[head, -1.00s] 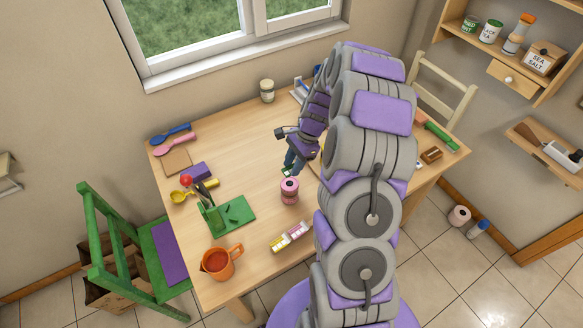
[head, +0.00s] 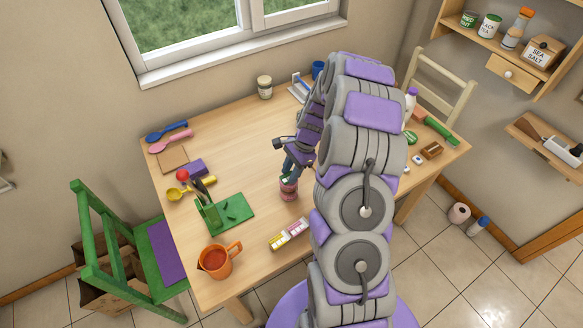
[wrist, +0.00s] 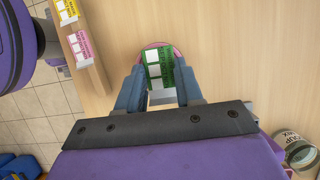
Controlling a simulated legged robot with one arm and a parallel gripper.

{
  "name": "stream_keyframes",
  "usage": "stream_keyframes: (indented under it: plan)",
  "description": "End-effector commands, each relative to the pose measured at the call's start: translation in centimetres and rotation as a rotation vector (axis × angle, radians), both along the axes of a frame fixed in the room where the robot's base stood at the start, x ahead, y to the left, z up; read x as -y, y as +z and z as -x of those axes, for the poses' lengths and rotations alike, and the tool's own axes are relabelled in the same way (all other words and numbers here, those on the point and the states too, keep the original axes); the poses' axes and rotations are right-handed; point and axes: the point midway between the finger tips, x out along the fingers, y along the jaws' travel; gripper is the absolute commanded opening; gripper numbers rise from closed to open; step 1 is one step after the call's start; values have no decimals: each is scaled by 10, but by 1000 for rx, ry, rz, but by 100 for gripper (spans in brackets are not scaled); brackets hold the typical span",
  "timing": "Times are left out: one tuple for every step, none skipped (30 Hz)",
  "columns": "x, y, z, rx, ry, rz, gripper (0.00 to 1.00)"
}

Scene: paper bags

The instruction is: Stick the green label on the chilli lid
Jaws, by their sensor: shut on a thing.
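My gripper (wrist: 159,84) is shut on the green label (wrist: 160,68), which shows white patches on its left side. In the wrist view the label lies across the pink round lid (wrist: 149,46), hiding most of it. Only the lid's rim shows. In the head view the pink jar (head: 289,193) stands upright on the table, with my gripper (head: 288,177) right above its top. I cannot tell whether the label touches the lid. No writing on the jar can be read.
Yellow and pink labels (head: 288,234) lie near the table's front edge. An orange mug (head: 214,262) and a green stand (head: 229,212) are to the left. A pale jar (head: 264,87) stands at the back. Table around the pink jar is clear.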

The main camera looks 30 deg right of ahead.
Motion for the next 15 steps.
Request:
stream_keyframes:
  plan:
    - [0,-1,0,-1,0,-1,8]
    - [0,-1,0,-1,0,-1,8]
    - [1,-2,0,-1,-1,-1,8]
    - [1,-2,0,0,-1,-1,8]
    - [1,-2,0,-1,-1,-1,8]
    - [1,-2,0,-1,-1,-1,8]
    - [1,-2,0,-1,-1,-1,8]
    - [1,-2,0,-1,-1,-2,8]
    - [1,-2,0,-1,-1,-2,8]
    - [1,-2,0,-1,-1,-2,8]
    - [1,-2,0,-1,-1,-2,8]
    - [1,-2,0,-1,-1,-2,8]
    - [1,-2,0,-1,-1,-2,8]
    - [1,-2,0,-1,-1,-2,8]
    - [1,-2,0,-1,-1,-2,38]
